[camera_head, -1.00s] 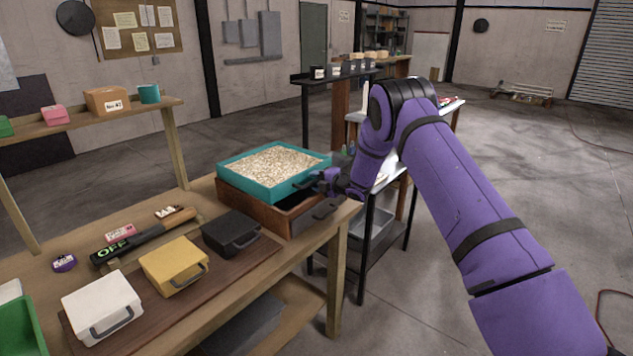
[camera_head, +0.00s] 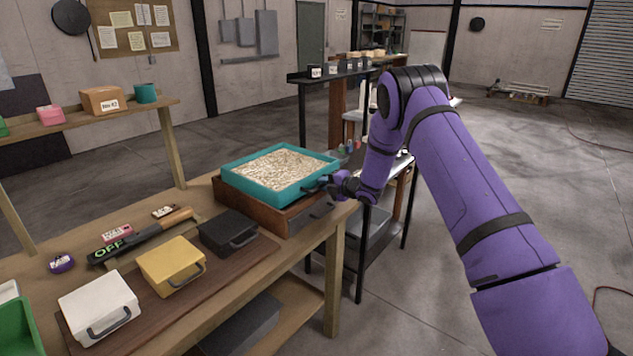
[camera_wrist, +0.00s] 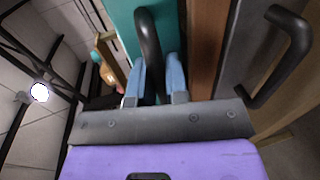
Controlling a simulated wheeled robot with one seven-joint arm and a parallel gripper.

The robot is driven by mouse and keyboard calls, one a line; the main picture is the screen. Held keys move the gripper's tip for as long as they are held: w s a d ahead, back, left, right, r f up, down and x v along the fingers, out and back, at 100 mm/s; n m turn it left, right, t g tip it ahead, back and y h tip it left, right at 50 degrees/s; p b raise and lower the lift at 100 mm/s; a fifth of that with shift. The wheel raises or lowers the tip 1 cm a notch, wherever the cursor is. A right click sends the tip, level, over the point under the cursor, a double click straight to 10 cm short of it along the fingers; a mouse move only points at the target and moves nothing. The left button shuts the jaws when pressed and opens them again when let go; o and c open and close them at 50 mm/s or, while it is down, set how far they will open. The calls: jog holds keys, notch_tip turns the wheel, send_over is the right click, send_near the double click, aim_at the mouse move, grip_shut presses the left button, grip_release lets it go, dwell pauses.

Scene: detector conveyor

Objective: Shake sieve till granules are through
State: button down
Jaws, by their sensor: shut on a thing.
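The teal sieve (camera_head: 236,183) is a square tray with pale granules (camera_head: 280,170) spread across it. It sits over the top of a brown wooden box (camera_head: 262,212) with a dark drawer front. My gripper (camera_head: 325,186) is at the sieve's near right side. In the wrist view my gripper (camera_wrist: 156,80) has its blue fingers on both sides of the sieve's dark handle (camera_wrist: 148,40), shut on it. The teal wall of the sieve (camera_wrist: 122,20) shows behind the handle. The inside of the box beneath the sieve is hidden.
A black case (camera_head: 228,230), a yellow case (camera_head: 170,262) and a white case (camera_head: 98,303) stand on the workbench. A dark side table (camera_head: 365,200) stands to the right, beside my arm.

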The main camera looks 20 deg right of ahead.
jog(key=shift+s+d, duration=0.2)
jog(key=shift+s, duration=0.1)
jog(key=c, duration=1.1)
grip_release()
jog(key=shift+c, duration=0.2)
jog(key=v, duration=1)
jog(key=shift+s+d, duration=0.2)
jog(key=shift+s, duration=0.15)
